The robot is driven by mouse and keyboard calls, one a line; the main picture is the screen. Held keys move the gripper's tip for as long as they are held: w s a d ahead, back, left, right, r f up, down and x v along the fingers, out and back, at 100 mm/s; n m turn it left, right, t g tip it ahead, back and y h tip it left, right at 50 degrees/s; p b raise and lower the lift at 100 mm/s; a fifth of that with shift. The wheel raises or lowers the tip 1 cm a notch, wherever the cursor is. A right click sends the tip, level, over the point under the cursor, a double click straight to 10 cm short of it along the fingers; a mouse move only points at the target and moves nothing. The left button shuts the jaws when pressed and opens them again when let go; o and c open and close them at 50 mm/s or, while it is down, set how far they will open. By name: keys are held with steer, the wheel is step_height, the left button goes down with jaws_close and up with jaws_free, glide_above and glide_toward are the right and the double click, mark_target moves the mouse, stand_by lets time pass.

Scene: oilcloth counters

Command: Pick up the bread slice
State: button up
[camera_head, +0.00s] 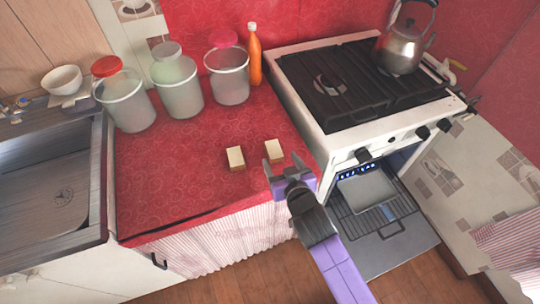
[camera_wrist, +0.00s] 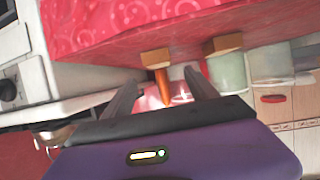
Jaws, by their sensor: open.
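Two small pale-topped blocks with brown sides, which look like bread slices, stand on the red counter. The left slice (camera_head: 236,158) is farther from my gripper (camera_head: 286,166). The right slice (camera_head: 273,150) is just beyond the fingertips. My gripper is open, with nothing seen between its fingers, near the counter's front right corner. In the wrist view, which looks upside down, the right slice (camera_wrist: 154,58) shows ahead between the open fingers (camera_wrist: 160,80). The left slice (camera_wrist: 223,43) is off to the right there. Contact with either slice is not visible.
Several containers, including a clear jar with a pink lid (camera_head: 228,75), and an orange bottle (camera_head: 255,58) line the counter's back. A stove (camera_head: 360,95) with a kettle (camera_head: 402,46) and open oven is right; a sink (camera_head: 45,185) is left. The counter's front left is clear.

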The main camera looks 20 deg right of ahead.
mark_target(275, 150)
steer(key=shift+f+p+x, duration=0.2)
steer(key=shift+p+x, duration=0.15)
steer(key=shift+x, duration=3.4)
steer(key=shift+s, duration=0.1)
steer(key=shift+c, duration=0.2)
steer(key=c, duration=1.4)
